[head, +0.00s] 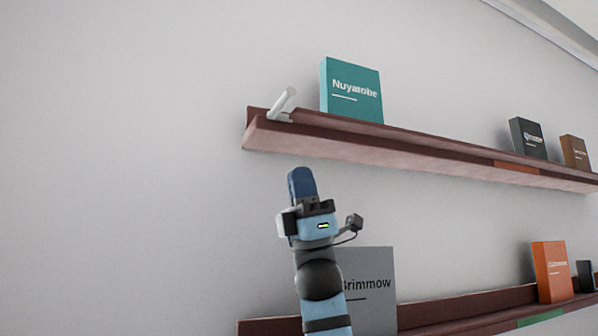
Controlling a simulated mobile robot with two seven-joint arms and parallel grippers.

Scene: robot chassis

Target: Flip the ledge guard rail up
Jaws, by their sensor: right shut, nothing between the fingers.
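The upper wall ledge (400,150) is a long dark red-brown shelf running away to the right. A short pale rod (283,103) stands tilted up at its left end; it looks like part of the guard rail, but I cannot tell for certain. My right gripper (301,182) is shut and empty, its blue fingers pointing up. In the picture it is just below the ledge's left part, apart from the ledge and rod. My left gripper is out of view.
A teal box (351,91) stands on the upper ledge right of the rod, with a dark box (528,139) and a brown box (575,152) farther right. A lower ledge (420,318) holds a grey box (370,290), partly behind my arm, and an orange box (552,271). The wall at left is bare.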

